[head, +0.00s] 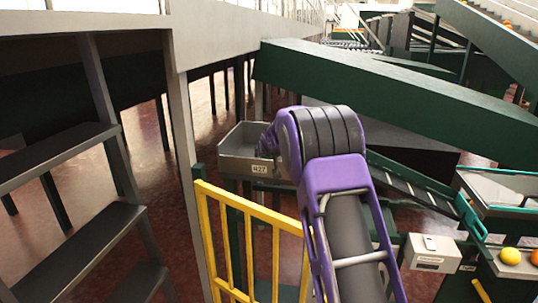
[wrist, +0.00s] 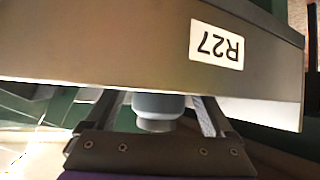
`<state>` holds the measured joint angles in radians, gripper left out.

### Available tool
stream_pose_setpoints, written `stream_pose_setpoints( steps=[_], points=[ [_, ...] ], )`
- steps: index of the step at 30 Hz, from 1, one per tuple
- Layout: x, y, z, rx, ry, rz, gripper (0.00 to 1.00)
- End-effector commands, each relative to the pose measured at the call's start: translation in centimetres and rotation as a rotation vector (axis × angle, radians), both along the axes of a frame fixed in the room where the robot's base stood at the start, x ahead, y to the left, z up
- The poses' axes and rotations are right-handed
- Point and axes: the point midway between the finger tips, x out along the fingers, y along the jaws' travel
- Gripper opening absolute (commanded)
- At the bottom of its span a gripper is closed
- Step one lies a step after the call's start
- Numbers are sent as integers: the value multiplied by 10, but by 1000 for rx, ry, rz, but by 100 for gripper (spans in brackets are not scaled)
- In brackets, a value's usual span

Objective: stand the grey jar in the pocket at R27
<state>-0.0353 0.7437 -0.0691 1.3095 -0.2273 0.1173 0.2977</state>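The grey bin (head: 232,166) with the R27 label stands left of my arm in the head view. Its wall (wrist: 110,55) fills the upper wrist view, with the label upside down. The grey jar (wrist: 156,106) shows in the wrist view between the two fingers of my gripper (wrist: 160,110), partly behind the wall. The wall hides the fingertips and the rest of the jar, so I cannot tell whether the fingers touch it. In the head view my purple arm reaches over the bin's right side and hides the gripper and jar.
A yellow railing (head: 255,235) stands in front of the bin. Grey steps (head: 75,240) are at the left. A green beam (head: 390,90) crosses behind. An orange (head: 511,256) and a yellow fruit lie at the lower right, near a pale box (head: 431,252).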

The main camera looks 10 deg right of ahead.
Motion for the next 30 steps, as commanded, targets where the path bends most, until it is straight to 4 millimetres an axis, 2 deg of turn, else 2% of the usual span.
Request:
stream_pose_setpoints(
  steps=[13,30],
  points=[
    [-2,0,7,0,-1,0,100],
    [-83,7,61,1,-2,0,100]
  ],
)
